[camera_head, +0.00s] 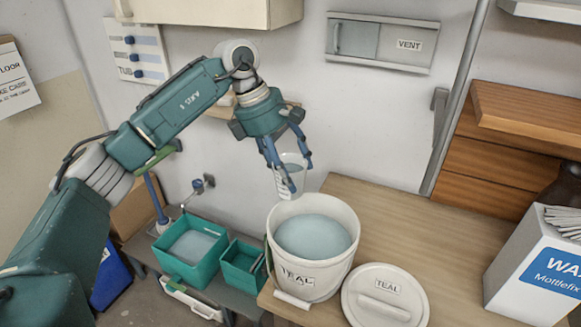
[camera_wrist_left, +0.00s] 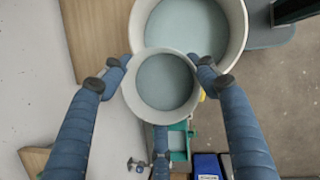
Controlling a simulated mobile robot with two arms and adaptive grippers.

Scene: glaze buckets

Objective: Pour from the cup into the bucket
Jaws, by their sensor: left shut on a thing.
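In the head view the cup looks roughly upright. The white bucket (camera_head: 301,279), labelled TEAL, stands on the wooden table and holds pale blue liquid. The bucket (camera_wrist_left: 239,30) also shows beyond the cup in the left wrist view. No stream of liquid is visible. My right gripper is not in view.
A round white lid (camera_head: 386,311) marked TEAL lies beside the bucket on the wooden table (camera_head: 440,237). A white and blue box (camera_head: 530,265) stands at the right. Green tubs (camera_head: 190,278) sit lower at the left. The table is clear behind the lid.

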